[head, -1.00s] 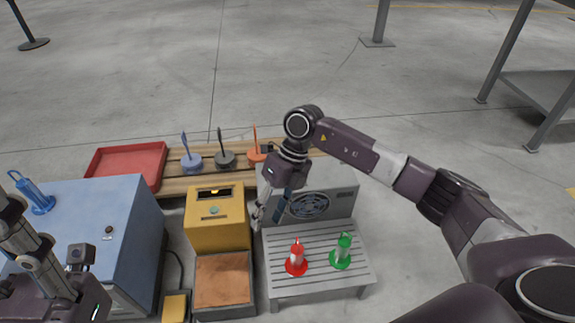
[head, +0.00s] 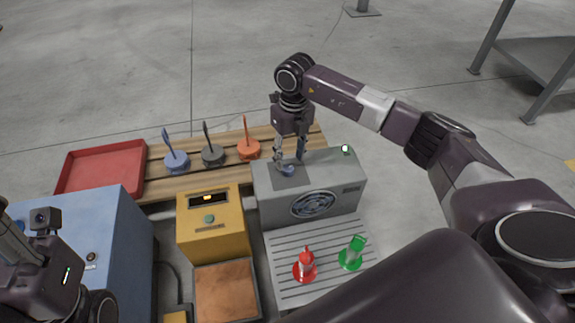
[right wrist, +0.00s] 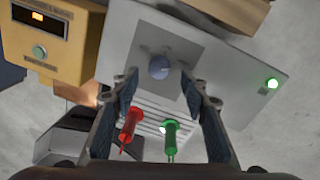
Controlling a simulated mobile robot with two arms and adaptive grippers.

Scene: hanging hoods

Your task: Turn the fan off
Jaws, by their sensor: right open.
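The fan is a grey box (head: 340,180) with a round blue-grey grille (head: 313,204) on its front. A blue knob (right wrist: 159,67) sits on a darker plate on its top, and it also shows in the head view (head: 288,170). A small lamp (right wrist: 272,83) on the top glows green-white. My right gripper (head: 288,160) points down over the knob. Its fingers are open on either side, and no contact shows in the right wrist view (right wrist: 165,75). My left gripper is not clearly seen; part of my left arm shows at the lower left.
A red cone-like piece (head: 304,266) and a green one (head: 351,254) stand on the slatted grey stand (head: 290,294) before the fan. A yellow box (head: 215,235) with a green button is left of it. Several coloured handled pieces and a red tray (head: 100,166) lie behind.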

